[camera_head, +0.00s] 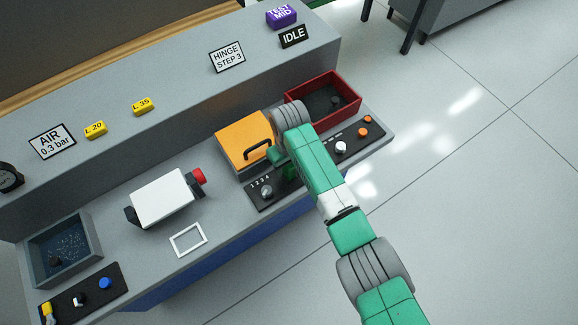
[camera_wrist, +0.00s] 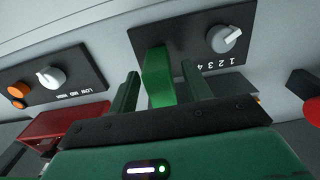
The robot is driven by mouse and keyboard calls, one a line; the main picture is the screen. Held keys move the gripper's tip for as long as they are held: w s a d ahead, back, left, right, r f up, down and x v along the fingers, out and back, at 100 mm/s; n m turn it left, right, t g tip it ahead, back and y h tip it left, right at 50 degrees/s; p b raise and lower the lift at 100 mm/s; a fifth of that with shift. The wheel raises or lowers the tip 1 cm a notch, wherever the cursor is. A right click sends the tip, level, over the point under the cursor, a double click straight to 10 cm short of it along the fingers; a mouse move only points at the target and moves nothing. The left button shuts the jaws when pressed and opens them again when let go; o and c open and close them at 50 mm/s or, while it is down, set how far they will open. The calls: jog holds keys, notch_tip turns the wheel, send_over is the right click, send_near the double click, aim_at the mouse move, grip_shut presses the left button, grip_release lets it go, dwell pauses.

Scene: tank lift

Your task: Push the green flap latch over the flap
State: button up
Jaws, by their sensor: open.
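The orange flap (camera_head: 240,136) with a black handle lies closed-looking on a box on the bench, left of my wrist in the head view. The green flap latch (camera_wrist: 158,76) is an upright green bar in the wrist view, between the two fingers of my gripper (camera_wrist: 163,88). The fingers are apart, with a gap visible on the right side of the latch; contact on the left is unclear. In the head view my wrist covers most of the gripper, and a dark green piece (camera_head: 291,172) shows just below it, beside the dial panel.
The dial panel (camera_head: 264,190) marked 1 2 3 4 is close to the gripper. A red tray (camera_head: 345,86) and another knob panel (camera_head: 352,140) are right of it. A white box with a red knob (camera_head: 198,176) stands left. Bench around the white frame (camera_head: 188,240) is clear.

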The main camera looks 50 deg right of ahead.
jog(key=shift+f, duration=0.55)
grip_shut()
jog(key=shift+w+d+f+b, duration=0.1)
jog(key=shift+w+b, duration=0.1)
jog(key=shift+b, duration=0.1)
jog(key=shift+w+d+b, duration=0.15)
jog(key=shift+w+b, duration=0.45)
jog(key=shift+w, duration=0.35)
grip_release()
jog(key=shift+s, duration=0.1)
